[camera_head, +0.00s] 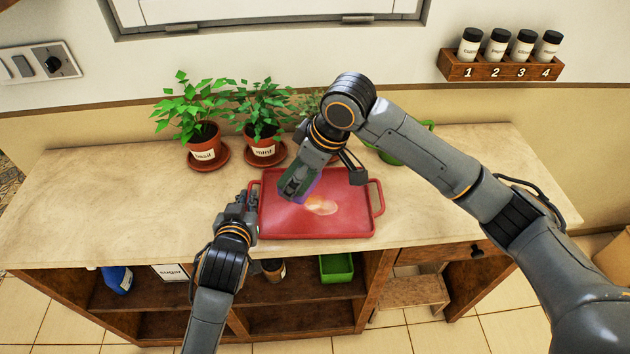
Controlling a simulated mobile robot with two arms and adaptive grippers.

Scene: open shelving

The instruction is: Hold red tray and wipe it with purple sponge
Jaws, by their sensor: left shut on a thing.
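The red tray (345,222) lies flat on the wooden counter, with a handle at each side and a pale yellowish stain (322,206) near its middle. My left gripper (248,205) is shut on the tray's left handle. My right gripper (300,192) reaches in from the right and points down over the tray, left of the stain. A purple sliver of the sponge (306,194) shows at its fingertips. The gripper hides most of the sponge, and I cannot tell how firmly it touches the tray.
Potted plants labelled basil (204,143) and mint (263,144) stand behind the tray; another plant and a green item (392,154) are partly hidden by my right arm. A spice rack (500,66) hangs on the wall. The counter's left side is clear. Shelves below hold a green container (336,268).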

